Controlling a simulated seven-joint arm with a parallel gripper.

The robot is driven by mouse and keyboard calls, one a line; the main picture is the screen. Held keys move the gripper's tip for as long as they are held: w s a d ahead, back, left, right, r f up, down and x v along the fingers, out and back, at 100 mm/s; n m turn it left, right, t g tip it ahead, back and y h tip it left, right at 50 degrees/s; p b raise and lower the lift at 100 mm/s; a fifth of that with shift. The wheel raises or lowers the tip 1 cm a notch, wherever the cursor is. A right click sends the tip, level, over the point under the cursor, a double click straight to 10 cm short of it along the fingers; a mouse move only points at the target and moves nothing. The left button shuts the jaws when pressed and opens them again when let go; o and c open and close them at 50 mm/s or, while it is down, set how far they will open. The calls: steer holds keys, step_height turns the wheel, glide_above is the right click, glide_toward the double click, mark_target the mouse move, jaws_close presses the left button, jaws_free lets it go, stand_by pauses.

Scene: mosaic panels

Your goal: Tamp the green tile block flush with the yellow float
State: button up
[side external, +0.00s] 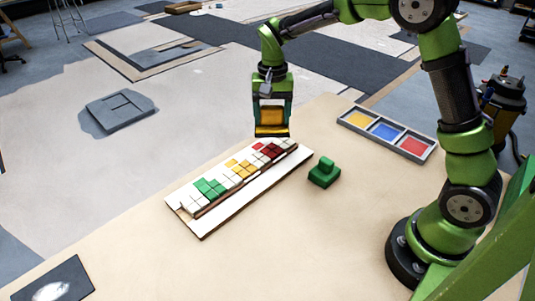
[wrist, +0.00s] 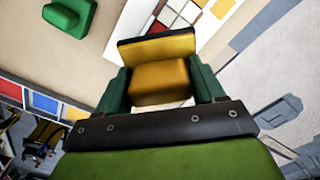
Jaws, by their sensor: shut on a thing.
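My gripper (side external: 272,106) is shut on the yellow float (side external: 271,129), gripping its block-like handle, with the flat plate below. It is held above the far right end of the mosaic panel (side external: 227,215), apart from it as far as I can tell. In the wrist view the yellow float (wrist: 160,82) sits between the two green fingers. The green tile block (side external: 209,187) lies on the panel left of the yellow tiles. Its height against its neighbours is too small to tell.
A green handled block (side external: 324,172) stands on the table right of the panel. A grey tray (side external: 428,154) with yellow, blue and red compartments lies at the back right. A dark plate with a white patch (side external: 54,284) is at front left. The table in front of the panel is clear.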

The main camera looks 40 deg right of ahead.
stand_by(0.4)
steer(key=a+n, duration=0.2)
steer(key=a, duration=0.8)
steer(key=m, duration=0.2)
glide_above(212, 189)
steer(key=shift+d+f, duration=0.1)
steer(key=shift+f, duration=2.6)
steer(key=shift+f, duration=0.95)
step_height(212, 189, up, 7)
steer(key=shift+r, duration=0.15)
stand_by(0.7)
